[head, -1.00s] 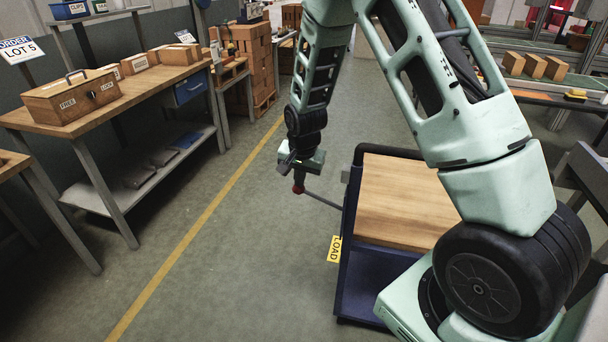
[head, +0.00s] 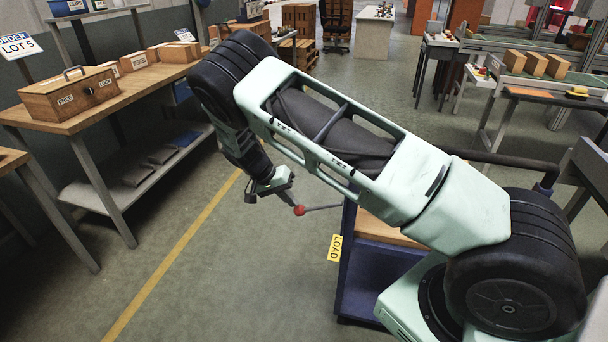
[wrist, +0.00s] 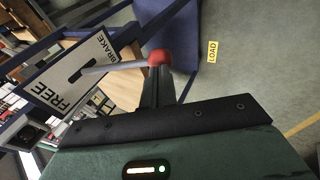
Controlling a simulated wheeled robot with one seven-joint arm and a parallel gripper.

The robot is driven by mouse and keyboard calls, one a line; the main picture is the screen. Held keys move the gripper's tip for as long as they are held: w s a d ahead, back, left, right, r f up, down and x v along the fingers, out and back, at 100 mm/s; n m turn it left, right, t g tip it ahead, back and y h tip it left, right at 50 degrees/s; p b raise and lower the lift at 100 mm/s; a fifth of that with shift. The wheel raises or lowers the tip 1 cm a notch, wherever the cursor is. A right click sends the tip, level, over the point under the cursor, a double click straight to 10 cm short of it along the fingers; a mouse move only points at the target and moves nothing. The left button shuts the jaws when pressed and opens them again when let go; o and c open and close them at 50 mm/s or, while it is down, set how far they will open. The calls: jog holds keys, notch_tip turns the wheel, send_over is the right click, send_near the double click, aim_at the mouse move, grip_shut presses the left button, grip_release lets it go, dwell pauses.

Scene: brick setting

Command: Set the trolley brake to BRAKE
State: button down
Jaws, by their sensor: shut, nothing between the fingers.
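The trolley's brake lever is a thin grey rod (head: 322,207) with a red knob (head: 299,210), sticking out left from the trolley (head: 362,270). In the wrist view the rod (wrist: 110,67) runs from a slot in a white plate (wrist: 60,88) to the red knob (wrist: 160,58). The plate reads FREE at lower left and BRAKE at upper right; the rod leaves the slot between the words. My gripper (head: 291,201) is shut and empty, its fingertips (wrist: 157,78) at the knob. I cannot tell whether they touch it.
A workbench (head: 75,122) with a wooden box (head: 68,98) stands at the left. The floor (head: 225,285) between bench and trolley is clear, with a yellow line.

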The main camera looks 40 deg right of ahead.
jog(key=shift+s+f+b, duration=0.1)
jog(key=shift+f+b, duration=0.3)
jog(key=shift+f, duration=0.3)
jog(key=shift+s+f, duration=0.2)
jog(key=shift+f, duration=0.05)
jog(key=shift+r, duration=0.1)
